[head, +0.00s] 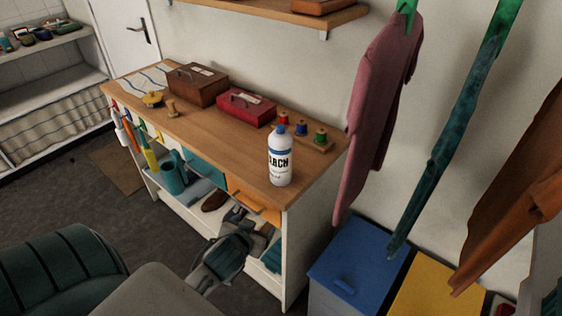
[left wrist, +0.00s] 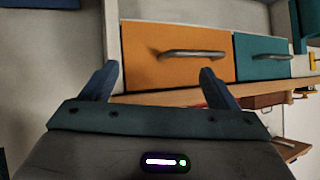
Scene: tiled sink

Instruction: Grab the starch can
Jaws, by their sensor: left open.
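The starch can (head: 280,158) is a white bottle with a blue cap and dark lettering. It stands upright near the right front end of the wooden cabinet top (head: 225,150). My left gripper (head: 240,225) is in front of the cabinet, below the level of its top, and apart from the can. In the left wrist view its two fingers (left wrist: 155,85) are spread with nothing between them, facing an orange drawer (left wrist: 178,52) with a metal handle. The can does not show in the left wrist view. My right gripper is not in view.
A brown box (head: 197,85), a red box (head: 247,107) and a rack of thread spools (head: 302,134) stand behind the can. A pink garment (head: 383,90) hangs to the right. Blue (head: 357,268) and yellow (head: 437,285) bins stand right of the cabinet.

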